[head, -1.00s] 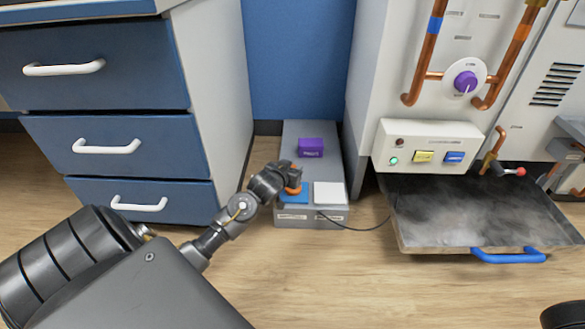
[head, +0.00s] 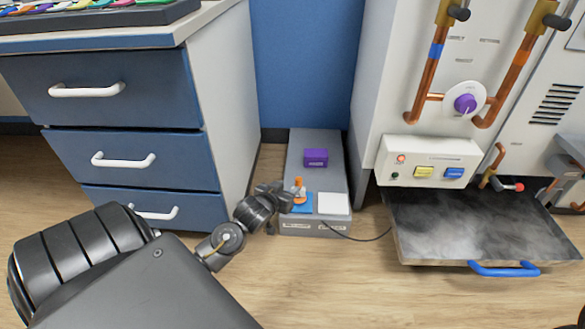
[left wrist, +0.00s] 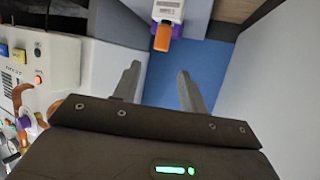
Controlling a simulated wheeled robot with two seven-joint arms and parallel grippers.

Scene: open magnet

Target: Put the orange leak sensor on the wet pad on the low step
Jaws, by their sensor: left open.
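The orange leak sensor (head: 299,189) stands upright on the blue pad (head: 302,207) at the front left of the grey low step (head: 333,177). A white pad (head: 333,203) lies beside it on the right. The step's front labels are too small to read. My left gripper (head: 280,196) is open, just left of the sensor and apart from it as far as I can see. In the left wrist view its two fingers (left wrist: 159,88) are spread with nothing between them. An orange piece (left wrist: 162,39) shows beyond them; I cannot tell if it is the sensor.
A purple box (head: 315,157) sits farther back on the step. A blue drawer cabinet (head: 130,130) stands left. On the right are a machine with a control panel (head: 432,160) and a low tray (head: 485,225) with a blue handle. A black cable crosses the floor.

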